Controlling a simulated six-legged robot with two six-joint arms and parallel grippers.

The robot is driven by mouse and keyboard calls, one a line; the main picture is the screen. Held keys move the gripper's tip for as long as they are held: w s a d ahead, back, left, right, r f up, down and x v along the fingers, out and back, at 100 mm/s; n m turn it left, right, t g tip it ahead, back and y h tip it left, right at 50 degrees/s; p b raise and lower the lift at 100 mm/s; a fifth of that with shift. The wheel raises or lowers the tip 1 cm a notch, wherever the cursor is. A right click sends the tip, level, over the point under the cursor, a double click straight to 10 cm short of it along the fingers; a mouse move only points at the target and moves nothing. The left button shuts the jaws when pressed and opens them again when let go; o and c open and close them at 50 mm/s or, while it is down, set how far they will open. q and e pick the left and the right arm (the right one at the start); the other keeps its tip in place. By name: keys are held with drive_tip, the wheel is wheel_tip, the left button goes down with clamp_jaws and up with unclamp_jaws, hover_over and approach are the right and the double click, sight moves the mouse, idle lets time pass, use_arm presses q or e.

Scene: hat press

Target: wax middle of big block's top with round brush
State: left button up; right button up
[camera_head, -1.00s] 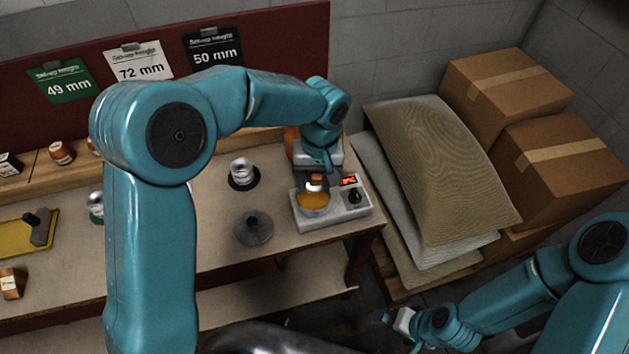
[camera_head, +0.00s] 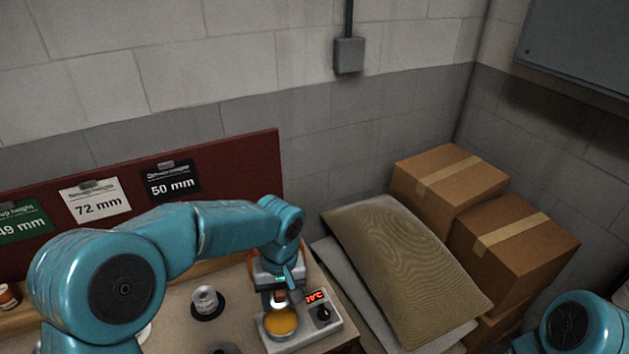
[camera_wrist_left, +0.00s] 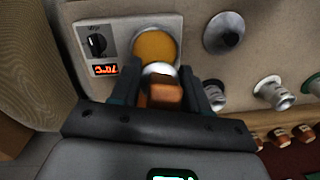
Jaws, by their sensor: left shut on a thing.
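My left gripper (camera_head: 280,296) is shut on the round brush (camera_wrist_left: 164,96), which has a brown wooden body and a pale round end. The brush is over the near edge of a pot of amber wax (camera_head: 281,322), also seen in the left wrist view (camera_wrist_left: 156,47). I cannot tell whether its end touches the wax. A dark, round, cone-like piece (camera_wrist_left: 223,32) stands on the table, and a silver cylinder (camera_head: 205,299) stands on a black base. I cannot tell which piece is the big block. My right gripper is out of view.
The pot sits on a grey heater (camera_head: 325,328) with a red display and black knob. Sacks (camera_head: 400,265) and cardboard boxes (camera_head: 512,245) are stacked right of the table. A dark red board (camera_head: 235,170) with height cards stands behind it.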

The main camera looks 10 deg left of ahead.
use_arm(q)
drive_tip(key=s+a+m, duration=0.1)
drive_tip(key=a+m, duration=0.3)
drive_tip(key=a, duration=0.1)
drive_tip(key=shift+s+a+f, duration=0.2)
drive_tip(key=shift+s+a, duration=0.05)
drive_tip(key=shift+a, duration=0.15)
